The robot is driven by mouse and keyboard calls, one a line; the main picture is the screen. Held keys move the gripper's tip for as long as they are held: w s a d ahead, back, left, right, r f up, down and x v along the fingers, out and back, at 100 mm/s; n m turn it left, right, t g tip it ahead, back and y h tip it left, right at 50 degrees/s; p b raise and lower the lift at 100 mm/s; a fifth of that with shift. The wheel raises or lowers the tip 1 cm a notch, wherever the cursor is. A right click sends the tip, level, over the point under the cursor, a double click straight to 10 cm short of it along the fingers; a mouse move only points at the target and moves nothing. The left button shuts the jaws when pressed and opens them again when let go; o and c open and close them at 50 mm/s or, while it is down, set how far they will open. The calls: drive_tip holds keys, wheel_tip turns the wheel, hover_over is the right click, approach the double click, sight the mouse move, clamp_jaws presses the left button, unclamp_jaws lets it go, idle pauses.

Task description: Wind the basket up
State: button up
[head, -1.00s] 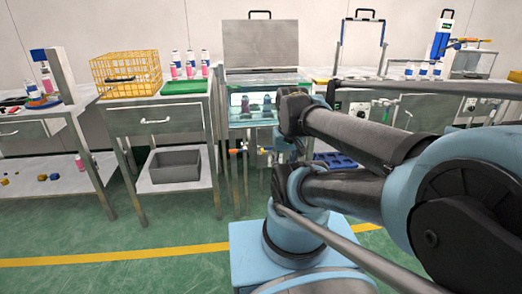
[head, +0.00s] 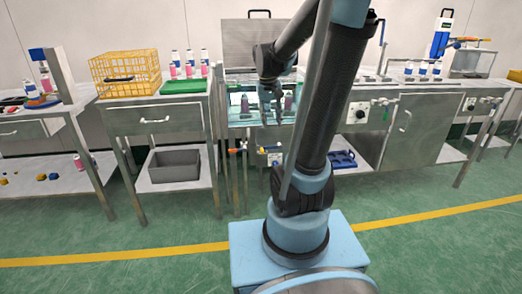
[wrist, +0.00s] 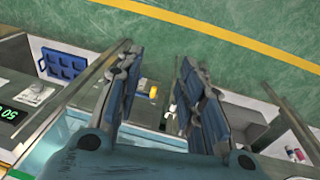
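The water bath stands at the middle of the back row, with a glass front (head: 235,115) and a raised grey lid (head: 236,38). Small bottles (head: 245,104) show inside it through the glass; the basket holding them cannot be made out clearly. My gripper (head: 272,119) hangs fingers down in front of the bath, overlapping its glass in the head view. In the wrist view my gripper (wrist: 158,62) is open, with a clear gap between its fingers and nothing held. A small yellow part (wrist: 153,90) shows beyond that gap. I cannot tell which part is the winding handle.
A yellow wire crate (head: 124,70) stands on the left table, beside pink-and-white bottles and a green mat (head: 183,86). An orange-handled fitting (head: 237,151) is below the bath's left side. A panel with a dial (head: 357,112) is right of it. The green floor is clear.

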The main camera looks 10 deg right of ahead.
drive_tip(key=w+a+f, duration=0.2)
drive_tip(key=w+f, duration=0.1)
drive_tip(key=w, duration=1.1)
drive_tip(key=g+h, duration=0.1)
drive_tip(key=h, duration=0.1)
approach(262, 150)
drive_tip(key=x, duration=0.8)
drive_tip(key=shift+w+d+f, duration=0.1)
drive_tip(key=shift+w+f, duration=0.15)
clamp_jaws()
